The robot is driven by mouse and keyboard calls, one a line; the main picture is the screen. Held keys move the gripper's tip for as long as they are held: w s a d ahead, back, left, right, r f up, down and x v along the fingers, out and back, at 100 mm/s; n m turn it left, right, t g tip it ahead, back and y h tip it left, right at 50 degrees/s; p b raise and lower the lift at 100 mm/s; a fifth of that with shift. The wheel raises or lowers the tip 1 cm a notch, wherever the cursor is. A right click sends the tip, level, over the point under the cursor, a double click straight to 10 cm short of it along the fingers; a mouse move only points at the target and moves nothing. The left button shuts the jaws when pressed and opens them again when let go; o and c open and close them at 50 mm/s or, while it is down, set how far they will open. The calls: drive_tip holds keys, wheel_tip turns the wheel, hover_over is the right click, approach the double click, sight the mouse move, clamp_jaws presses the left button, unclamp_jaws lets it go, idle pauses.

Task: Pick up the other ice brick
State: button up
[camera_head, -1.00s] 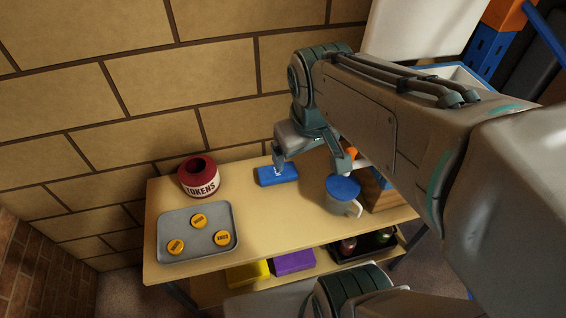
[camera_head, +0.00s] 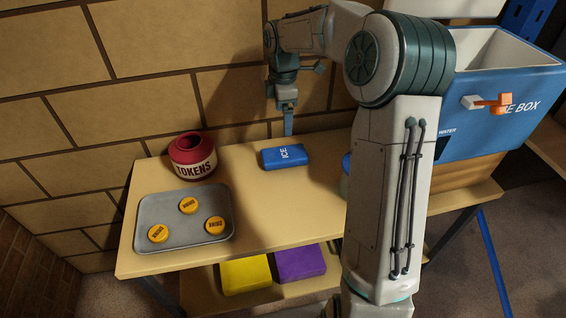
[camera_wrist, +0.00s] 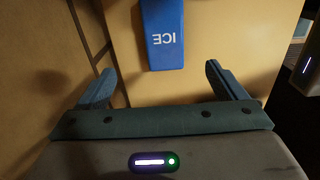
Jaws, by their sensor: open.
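A blue ice brick (camera_head: 285,156) with white ICE lettering lies flat near the back edge of the table, right of the red tokens pot. It also shows in the wrist view (camera_wrist: 163,36), its near end just ahead of and between my open fingers. My gripper (camera_head: 288,118) hangs above the table's back edge, just behind the brick in the head view. In the wrist view my gripper (camera_wrist: 165,85) has its two fingers wide apart with nothing between them. The blue and white ice box (camera_head: 490,130) stands at the right, its top open. No second ice brick is clearly visible.
The red tokens pot (camera_head: 192,157) and a grey tray (camera_head: 160,209) with yellow tokens stand on the left of the table (camera_head: 270,215). A brick wall (camera_head: 150,85) is close behind. My arm hides most of the blue-topped mug. Yellow (camera_head: 246,274) and purple (camera_head: 300,263) blocks lie on the lower shelf.

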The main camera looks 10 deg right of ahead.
drive_tip(key=b, duration=0.1)
hover_over(284, 153)
drive_tip(key=f, duration=0.8)
drive_tip(key=shift+w+f, duration=0.1)
drive_tip(key=shift+w, duration=0.25)
drive_tip(key=f, duration=0.5)
drive_tip(key=shift+s+f+b, duration=0.3)
drive_tip(key=shift+s+b, duration=0.05)
drive_tip(key=shift+b, duration=0.05)
drive_tip(key=shift+r, duration=0.1)
drive_tip(key=c, duration=1.3)
